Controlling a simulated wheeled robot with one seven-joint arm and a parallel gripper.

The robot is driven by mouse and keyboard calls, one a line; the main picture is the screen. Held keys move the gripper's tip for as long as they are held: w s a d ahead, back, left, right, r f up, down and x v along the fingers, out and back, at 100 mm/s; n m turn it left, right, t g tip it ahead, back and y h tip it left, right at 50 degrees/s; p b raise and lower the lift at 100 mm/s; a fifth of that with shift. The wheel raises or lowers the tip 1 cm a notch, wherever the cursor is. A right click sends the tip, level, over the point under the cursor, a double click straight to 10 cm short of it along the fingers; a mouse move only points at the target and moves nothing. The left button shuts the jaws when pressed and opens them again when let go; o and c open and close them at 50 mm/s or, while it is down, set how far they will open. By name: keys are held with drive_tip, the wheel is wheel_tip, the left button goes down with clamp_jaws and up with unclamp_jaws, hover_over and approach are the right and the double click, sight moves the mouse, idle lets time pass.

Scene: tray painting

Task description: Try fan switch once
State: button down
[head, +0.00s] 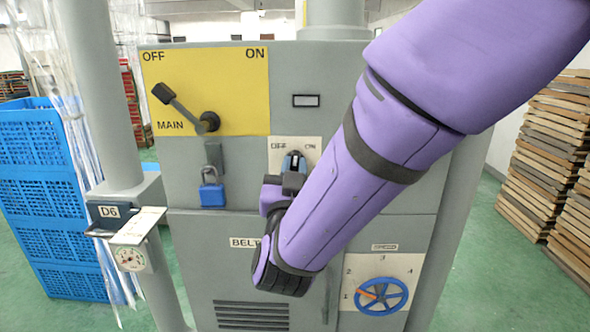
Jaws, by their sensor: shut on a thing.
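A grey control cabinet (340,80) stands in front of me. A small rotary switch (296,158) sits on a cream plate (276,156) marked OFF and ON. No fan label shows on the part of the plate that I can see. My gripper (293,172) is at this switch and shut on it. My purple arm comes in from the upper right and hides the lower right of the plate and part of the cabinet. I cannot tell exactly which way the switch points.
A yellow plate (245,85) carries the MAIN lever (180,103), tilted toward OFF. A blue padlock (212,192) hangs below it. A blue handwheel (381,296) is at lower right. Blue crates (35,180) stand left, wooden trays (560,140) right.

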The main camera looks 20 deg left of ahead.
drive_tip(key=m+h, duration=0.1)
drive_tip(key=m, duration=0.2)
drive_tip(key=m+h, duration=0.2)
drive_tip(key=m, duration=0.1)
drive_tip(key=shift+m+g+h, duration=0.4)
drive_tip(key=shift+m+h, duration=0.8)
drive_tip(key=shift+m, duration=1)
drive_tip(key=c, duration=1.1)
unclamp_jaws()
drive_tip(key=v, duration=1)
drive_tip(key=shift+s+f, duration=0.1)
drive_tip(key=shift+s, duration=0.3)
